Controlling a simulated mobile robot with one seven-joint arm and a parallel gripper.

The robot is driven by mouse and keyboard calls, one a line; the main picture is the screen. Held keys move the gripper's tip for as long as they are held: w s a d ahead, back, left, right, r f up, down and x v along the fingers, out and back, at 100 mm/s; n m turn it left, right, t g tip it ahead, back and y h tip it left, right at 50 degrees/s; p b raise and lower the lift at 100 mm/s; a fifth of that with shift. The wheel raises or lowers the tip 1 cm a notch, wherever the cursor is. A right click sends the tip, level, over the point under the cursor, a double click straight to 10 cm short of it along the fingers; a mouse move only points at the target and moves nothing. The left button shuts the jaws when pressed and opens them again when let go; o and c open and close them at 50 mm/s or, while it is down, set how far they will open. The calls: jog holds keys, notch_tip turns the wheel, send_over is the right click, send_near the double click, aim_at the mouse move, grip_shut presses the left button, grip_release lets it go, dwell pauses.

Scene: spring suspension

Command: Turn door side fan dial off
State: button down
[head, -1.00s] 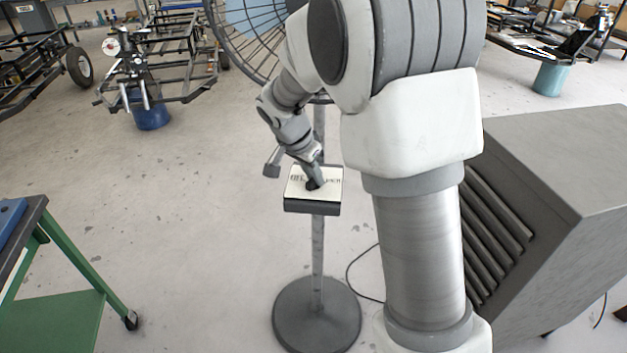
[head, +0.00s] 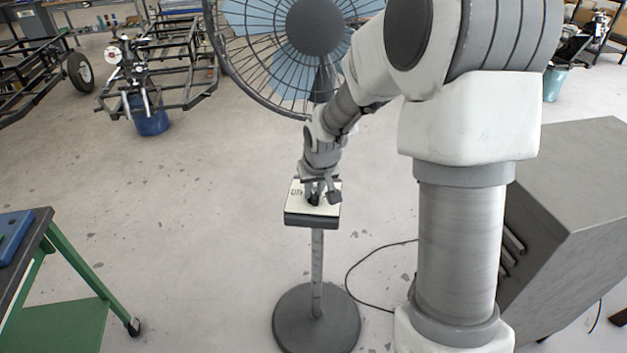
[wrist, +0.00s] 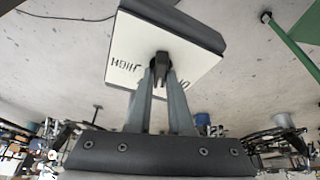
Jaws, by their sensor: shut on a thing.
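The pedestal fan (head: 262,88) stands ahead with a control box (head: 312,220) on its pole. The box has a white face with dark lettering; it also shows in the wrist view (wrist: 205,62). The small black dial (wrist: 162,62) sits in the middle of that face. My gripper (head: 314,197) reaches down to the box from above. In the wrist view my gripper (wrist: 162,78) has its fingertips close together on the dial, shut on it. "HIGH" reads upside down beside the dial; the fingers partly hide other lettering. The dial's exact pointing is unclear.
A large grey louvred unit (head: 575,190) stands at right behind my arm. A green-framed cart (head: 75,255) is at left. A black cable (head: 365,262) lies on the floor near the round fan base (head: 315,320). Open floor lies between cart and fan.

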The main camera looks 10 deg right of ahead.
jog(key=n+p, duration=0.1)
jog(key=n+y+p, duration=0.1)
jog(key=n+p, duration=0.2)
jog(key=p, duration=0.1)
jog(key=shift+d+r+y, duration=0.1)
jog(key=shift+r+y, duration=0.15)
jog(key=shift+y, duration=0.15)
jog(key=shift+f+n+g+y+p, duration=0.15)
jog(key=shift+n+g+y+p, duration=0.35)
jog(key=shift+n+p, duration=1.1)
jog(key=shift+f+n, duration=0.1)
jog(key=shift+n, duration=0.3)
jog(key=c, duration=0.8)
grip_release()
jog(key=p+v, duration=0.2)
jog(key=v, duration=1.5)
jog(key=shift+d+r+p, duration=0.1)
jog(key=shift+r+p, duration=0.1)
jog(key=shift+p, duration=0.2)
